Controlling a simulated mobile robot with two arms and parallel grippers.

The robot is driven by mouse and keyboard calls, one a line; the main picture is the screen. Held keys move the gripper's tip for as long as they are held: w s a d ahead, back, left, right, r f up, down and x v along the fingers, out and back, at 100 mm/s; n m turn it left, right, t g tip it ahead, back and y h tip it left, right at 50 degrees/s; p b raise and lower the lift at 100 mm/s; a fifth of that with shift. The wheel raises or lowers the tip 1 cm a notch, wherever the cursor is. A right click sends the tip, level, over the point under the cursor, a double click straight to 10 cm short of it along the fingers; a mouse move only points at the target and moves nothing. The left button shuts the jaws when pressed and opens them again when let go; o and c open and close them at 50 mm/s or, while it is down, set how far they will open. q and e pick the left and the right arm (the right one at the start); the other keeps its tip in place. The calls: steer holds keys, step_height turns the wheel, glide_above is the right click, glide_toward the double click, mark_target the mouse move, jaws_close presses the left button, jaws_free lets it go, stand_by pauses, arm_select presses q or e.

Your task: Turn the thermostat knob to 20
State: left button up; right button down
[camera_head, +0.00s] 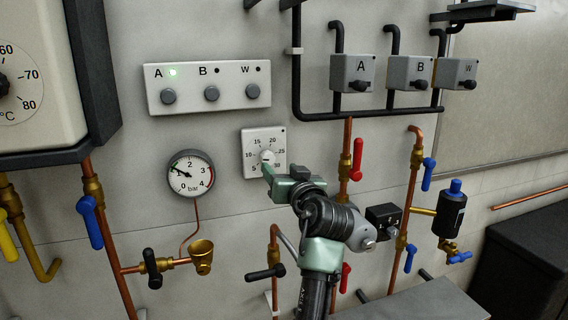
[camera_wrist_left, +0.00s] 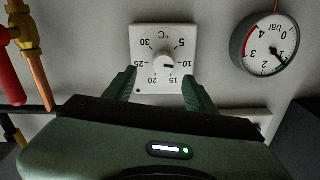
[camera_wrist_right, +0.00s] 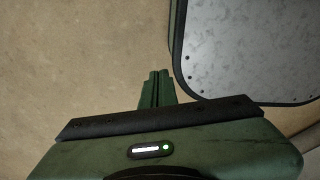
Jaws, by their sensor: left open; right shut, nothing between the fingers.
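The thermostat is a white square plate (camera_head: 251,136) with a round scale from 5 to 30 °C; it also shows upside down in the left wrist view (camera_wrist_left: 142,34). Its pale knob (camera_wrist_left: 163,66) has a dark mark pointing close to 10. My left gripper (camera_wrist_left: 159,82) is open in front of the plate, its fingers apart on either side of the knob; I cannot tell whether they touch it. In the head view the left gripper (camera_head: 280,173) covers the plate's lower part. My right gripper (camera_wrist_right: 159,74) is shut and empty, away from the thermostat.
A pressure gauge (camera_head: 190,173) is left of the thermostat, with a button panel (camera_head: 208,86) above. Copper pipes with red and blue valve levers stand around my left arm. Boxes marked A, B and W (camera_head: 352,73) hang upper right. A grey speckled panel (camera_wrist_right: 250,45) is near my right gripper.

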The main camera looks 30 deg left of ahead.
mark_target(269, 159)
arm_select(q)
steer(key=a, duration=0.1)
steer(key=w+a+p, duration=0.1)
steer(key=shift+a+r, duration=0.3)
steer(key=shift+r, duration=0.05)
steer(key=p+x, duration=0.1)
steer(key=x, duration=0.2)
steer(key=shift+w+a+f, duration=0.15)
steer(key=shift+w+a, duration=0.05)
steer(key=shift+w, duration=0.1)
steer(key=shift+w+a+f, duration=0.1)
steer(key=shift+w+a, duration=0.1)
steer(key=shift+w, duration=0.1)
steer(key=shift+a, duration=0.15)
arm_select(e)
steer(key=shift+s+a+r, duration=0.15)
steer(key=shift+a+r, duration=0.1)
steer(key=shift+r, duration=0.4)
steer(key=shift+s+a+r, duration=0.15)
steer(key=shift+a+r, duration=0.05)
steer(key=shift+r, duration=0.4)
arm_select(q)
steer(key=shift+c, duration=0.4)
jaws_close()
